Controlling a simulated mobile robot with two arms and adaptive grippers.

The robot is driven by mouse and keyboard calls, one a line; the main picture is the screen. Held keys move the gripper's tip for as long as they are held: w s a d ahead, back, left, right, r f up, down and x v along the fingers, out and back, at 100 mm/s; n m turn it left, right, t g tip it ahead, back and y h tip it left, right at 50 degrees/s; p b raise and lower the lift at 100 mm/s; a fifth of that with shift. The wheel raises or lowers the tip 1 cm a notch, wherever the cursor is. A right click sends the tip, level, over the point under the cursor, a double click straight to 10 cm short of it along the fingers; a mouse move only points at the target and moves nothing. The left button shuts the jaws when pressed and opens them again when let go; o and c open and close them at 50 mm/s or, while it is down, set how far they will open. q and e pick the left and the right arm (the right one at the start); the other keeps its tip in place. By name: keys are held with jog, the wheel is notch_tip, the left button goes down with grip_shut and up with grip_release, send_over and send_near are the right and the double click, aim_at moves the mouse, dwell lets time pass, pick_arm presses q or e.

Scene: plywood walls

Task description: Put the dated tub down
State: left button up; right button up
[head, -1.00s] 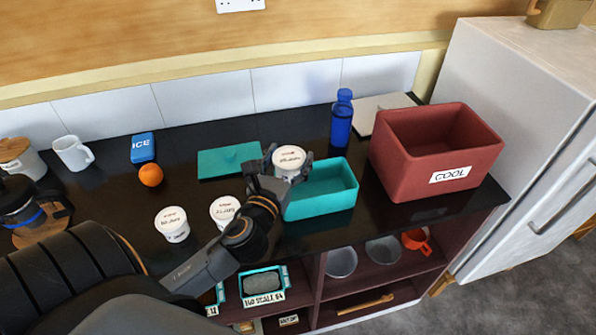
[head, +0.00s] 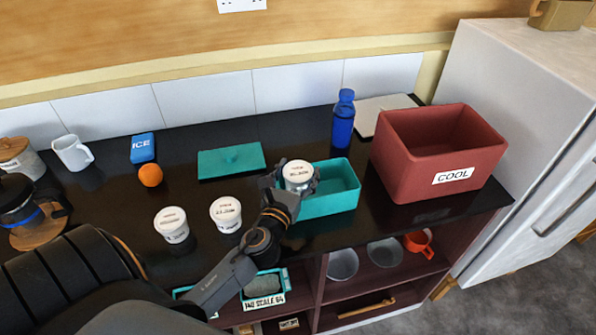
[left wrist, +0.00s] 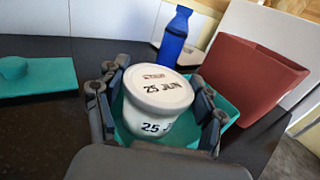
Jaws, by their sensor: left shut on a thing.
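A white lidded tub (head: 298,174) is held in my left gripper (head: 290,184), over the left part of an open teal box (head: 345,195). In the left wrist view the tub (left wrist: 158,100) stands upright between the fingers of the gripper (left wrist: 160,112), and its lid and side read "25 JUN". The teal box (left wrist: 228,112) shows behind and around it. I cannot tell whether the tub's base touches the box floor. Two other white lidded tubs, one (head: 171,224) and another (head: 226,214), stand on the counter to the left. My right gripper is not in view.
A teal lid (head: 231,161) lies behind the gripper. A blue bottle (head: 343,120) stands behind the box, and a red "COOL" bin (head: 425,165) stands to its right. An orange (head: 150,175), a blue ICE pack (head: 143,147) and a mug (head: 72,153) are at left.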

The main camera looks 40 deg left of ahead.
pick_arm(q)
jog(key=shift+f, duration=0.5)
jog(key=o, duration=1.3)
jog(key=shift+o, duration=0.2)
jog(key=shift+r, duration=0.2)
jog(key=shift+r+p, duration=0.3)
jog(key=shift+r, duration=0.15)
jog(key=b+v, duration=0.4)
jog(key=v, duration=0.8)
